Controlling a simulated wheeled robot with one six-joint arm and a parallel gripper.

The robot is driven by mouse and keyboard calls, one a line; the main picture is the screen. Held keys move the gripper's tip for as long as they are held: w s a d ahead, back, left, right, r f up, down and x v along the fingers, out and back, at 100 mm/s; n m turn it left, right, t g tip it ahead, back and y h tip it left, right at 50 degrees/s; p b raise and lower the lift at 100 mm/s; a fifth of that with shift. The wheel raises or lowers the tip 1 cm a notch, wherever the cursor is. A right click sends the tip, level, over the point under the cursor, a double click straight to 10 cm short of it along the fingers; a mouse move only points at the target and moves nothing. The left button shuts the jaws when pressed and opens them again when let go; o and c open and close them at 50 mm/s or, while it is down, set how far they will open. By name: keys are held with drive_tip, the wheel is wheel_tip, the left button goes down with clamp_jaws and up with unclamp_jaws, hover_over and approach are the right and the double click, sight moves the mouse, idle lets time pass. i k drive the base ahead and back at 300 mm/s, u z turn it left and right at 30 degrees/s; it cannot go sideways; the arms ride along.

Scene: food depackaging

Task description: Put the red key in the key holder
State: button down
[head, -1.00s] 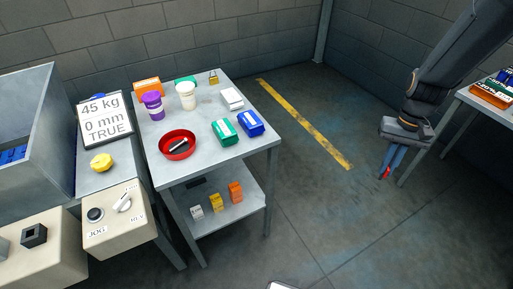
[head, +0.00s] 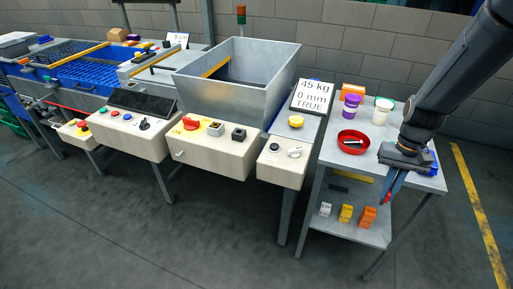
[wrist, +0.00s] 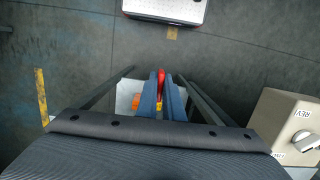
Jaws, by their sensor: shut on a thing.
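My gripper (head: 388,196) hangs at the right in the head view, in front of the small table's right side. It is shut on the red key (wrist: 161,76), which shows between the blue fingers in the wrist view. In the head view only a bit of red shows at the fingertips. I cannot tell for sure which thing is the key holder. The beige control box (head: 208,158) in the middle carries a red knob, a yellow label, a grey block and a black square block (head: 238,134).
A grey metal hopper (head: 240,95) stands behind the control boxes. The small table (head: 330,160) holds a red bowl (head: 352,142), a purple cup (head: 350,105) and a white cup (head: 381,111). Small boxes sit on its lower shelf. The floor in front is clear.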

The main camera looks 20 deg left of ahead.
sight(238, 138)
drive_tip(key=u, duration=1.55)
